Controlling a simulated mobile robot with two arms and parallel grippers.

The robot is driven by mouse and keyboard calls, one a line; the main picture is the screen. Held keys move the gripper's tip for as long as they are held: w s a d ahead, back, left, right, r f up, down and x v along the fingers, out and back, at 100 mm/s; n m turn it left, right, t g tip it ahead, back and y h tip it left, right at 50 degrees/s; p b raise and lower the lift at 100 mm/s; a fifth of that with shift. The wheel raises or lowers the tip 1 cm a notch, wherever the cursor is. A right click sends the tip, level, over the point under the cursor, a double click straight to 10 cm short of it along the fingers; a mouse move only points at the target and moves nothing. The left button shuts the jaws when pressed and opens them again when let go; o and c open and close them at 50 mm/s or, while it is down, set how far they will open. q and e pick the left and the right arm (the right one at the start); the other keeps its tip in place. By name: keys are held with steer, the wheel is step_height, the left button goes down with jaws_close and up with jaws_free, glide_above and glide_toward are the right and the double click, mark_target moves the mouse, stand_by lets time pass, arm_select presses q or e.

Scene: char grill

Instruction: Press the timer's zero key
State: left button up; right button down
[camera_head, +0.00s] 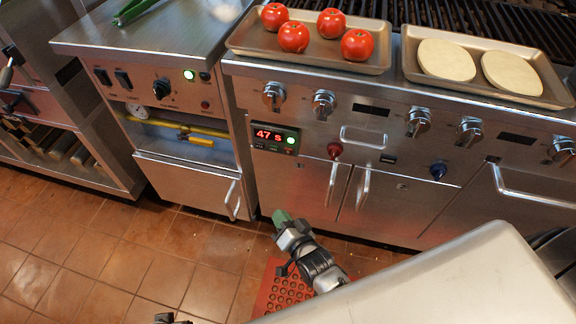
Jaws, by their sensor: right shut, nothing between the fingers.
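The timer (275,138) is a small dark panel on the steel front of the grill, left of the red knob. Its red display reads 47 s, and a lit green button sits at its right end. Small keys show under the display, too small to read, so I cannot tell which is zero. My right gripper (283,217), with green fingertips, is shut and empty. In the picture it is below the timer, in front of the lower cabinet doors and apart from the timer. A small dark part at the bottom edge may belong to my left gripper; its fingers are not clear.
A tray (240,45) with several tomatoes and a tray (412,72) with two pale rounds stand on top. Control knobs (323,104), a red knob (335,150) and door handles (364,188) stick out from the front. A red perforated mat (268,302) lies on the tiled floor.

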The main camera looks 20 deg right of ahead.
mark_target(288, 151)
arm_select(q)
steer(key=w+b+v, duration=0.1)
steer(key=b+v, duration=0.1)
steer(key=v, duration=0.4)
steer(key=shift+w+b, duration=0.2)
steer(key=shift+b, duration=0.2)
arm_select(e)
step_height(288, 151, up, 9)
steer(key=w+m+t, duration=0.2)
steer(key=m+t, duration=0.1)
steer(key=t, duration=0.1)
steer(key=shift+w+a, duration=0.25)
steer(key=shift+w, duration=0.05)
arm_select(q)
steer(key=shift+r, duration=0.15)
arm_select(e)
steer(key=shift+f, duration=0.15)
arm_select(q)
steer(key=shift+s+a+r+t+b, duration=0.15)
steer(key=shift+s+r+b, duration=0.25)
steer(key=shift+r+b, duration=0.4)
steer(key=shift+s+r+t+b, duration=0.3)
steer(key=shift+r+b, duration=0.3)
steer(key=shift+r, duration=0.35)
arm_select(e)
steer(key=w+d, duration=0.5)
steer(key=w, duration=0.2)
steer(key=shift+w, duration=0.15)
steer(key=shift+w+d, duration=0.2)
steer(key=shift+w, duration=0.15)
